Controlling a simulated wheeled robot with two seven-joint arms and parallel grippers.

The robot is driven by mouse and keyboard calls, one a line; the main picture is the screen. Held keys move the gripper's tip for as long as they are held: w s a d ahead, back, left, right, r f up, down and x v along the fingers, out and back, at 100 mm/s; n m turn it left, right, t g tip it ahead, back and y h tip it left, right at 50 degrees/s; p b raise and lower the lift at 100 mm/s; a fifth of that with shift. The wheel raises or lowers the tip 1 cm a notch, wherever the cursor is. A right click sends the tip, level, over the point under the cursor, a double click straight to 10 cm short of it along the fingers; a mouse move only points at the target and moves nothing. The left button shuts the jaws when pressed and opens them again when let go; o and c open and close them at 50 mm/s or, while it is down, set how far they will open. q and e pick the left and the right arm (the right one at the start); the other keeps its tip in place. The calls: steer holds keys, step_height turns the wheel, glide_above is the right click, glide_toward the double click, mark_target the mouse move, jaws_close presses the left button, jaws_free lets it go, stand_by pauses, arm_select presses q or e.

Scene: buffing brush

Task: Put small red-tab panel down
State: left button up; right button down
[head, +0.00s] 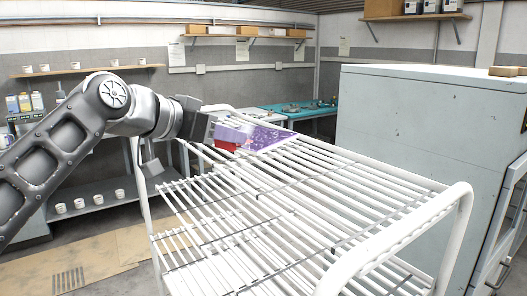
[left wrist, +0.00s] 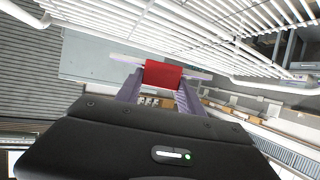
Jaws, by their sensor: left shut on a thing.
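The small red-tab panel (head: 265,137) is a thin sheet with a purple and white face and a red tab (head: 226,146). It lies flat or nearly flat at the far left end of the white rack's top shelf (head: 330,185); I cannot tell if it rests on the bars. My left gripper (head: 220,136) is at the panel's left edge, shut on the red tab. In the left wrist view the red tab (left wrist: 163,75) sits between the fingers, with the panel edge-on behind it. My right gripper is not in view.
The white rack has raised tubular end rails (head: 400,240) and a lower barred shelf (head: 190,215). The rest of its top shelf is bare. A grey-green cabinet (head: 420,120) stands close on the right. A teal workbench (head: 300,108) with small items is behind.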

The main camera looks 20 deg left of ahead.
arm_select(q)
steer(key=w+d+m+h, duration=0.1)
steer(key=w, duration=0.1)
steer(key=w+d+m+g+h+p, duration=0.1)
steer(key=w+d, duration=0.1)
steer(key=w, duration=0.1)
steer(key=w+d+f+m+h+p, duration=0.1)
steer(key=w, duration=0.2)
steer(key=shift+d+g, duration=0.3)
steer(key=shift+w+d+m+h, duration=0.1)
steer(key=shift+w+m+h, duration=0.3)
steer(key=shift+h, duration=0.2)
steer(key=shift+s, duration=0.1)
glide_above(265, 188)
step_height(265, 188, down, 5)
steer(key=shift+s+f+b, duration=0.1)
steer(key=shift+f+b, duration=0.05)
steer(key=shift+b, duration=0.15)
steer(key=shift+f, duration=0.2)
step_height(265, 188, down, 4)
steer(key=shift+f, duration=0.15)
